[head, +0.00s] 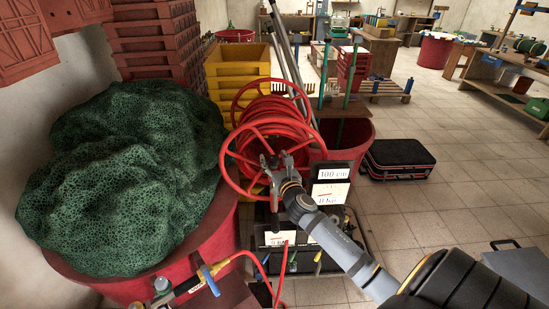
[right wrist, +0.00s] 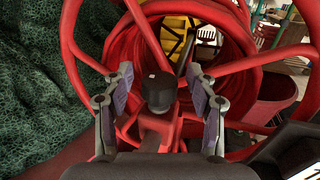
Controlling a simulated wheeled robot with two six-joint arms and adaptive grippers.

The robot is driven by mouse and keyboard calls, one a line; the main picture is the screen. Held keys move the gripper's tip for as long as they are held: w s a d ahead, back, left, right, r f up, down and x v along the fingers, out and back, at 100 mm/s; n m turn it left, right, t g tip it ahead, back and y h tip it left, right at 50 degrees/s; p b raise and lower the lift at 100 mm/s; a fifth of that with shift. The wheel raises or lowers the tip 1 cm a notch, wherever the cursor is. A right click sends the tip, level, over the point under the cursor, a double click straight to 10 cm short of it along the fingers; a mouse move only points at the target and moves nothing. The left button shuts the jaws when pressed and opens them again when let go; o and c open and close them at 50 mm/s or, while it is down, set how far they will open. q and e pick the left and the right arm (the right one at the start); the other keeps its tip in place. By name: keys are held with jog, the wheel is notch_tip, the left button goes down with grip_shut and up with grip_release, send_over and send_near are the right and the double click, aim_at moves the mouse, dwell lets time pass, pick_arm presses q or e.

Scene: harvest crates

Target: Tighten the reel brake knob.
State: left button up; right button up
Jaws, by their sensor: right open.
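The red hose reel (head: 277,125) stands in the middle of the head view, with a spoked front wheel and red hose wound behind it. In the right wrist view the black brake knob (right wrist: 159,92) sits on a red bracket (right wrist: 150,128) in front of the reel (right wrist: 205,45). My right gripper (head: 276,163) is at the lower part of the reel's front wheel. In the right wrist view its fingers (right wrist: 161,92) are open, one on each side of the knob, with a gap visible on both sides. My left gripper is not in view.
A green net heap (head: 125,170) fills a red tub (head: 215,225) on the left. Yellow crates (head: 235,70) stand behind the reel.

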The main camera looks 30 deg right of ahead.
jog(key=c, duration=1.2)
jog(key=shift+h, duration=0.3)
jog(key=m+g+h, duration=0.1)
jog(key=m+h, duration=0.1)
jog(key=shift+a+f+h+b, duration=0.1)
jog(key=shift+a+h+b, duration=0.05)
jog(key=shift+h+b, duration=0.15)
jog(key=m+g+h, duration=0.1)
jog(key=m+h, duration=0.1)
jog(key=shift+w+g+h+b, duration=0.1)
jog(key=shift+g+h+b, duration=0.2)
jog(key=shift+b, duration=0.05)
jog(key=m+g+h+b, duration=0.1)
jog(key=m+g+h, duration=0.2)
jog(key=shift+b, duration=0.35)
jog(key=shift+m+g+h+b, duration=0.45)
jog(key=shift+m+g+h, duration=0.5)
jog(key=shift+g, duration=0.35)
jog(key=shift+m+g+h, duration=0.25)
jog(key=shift+g, duration=0.15)
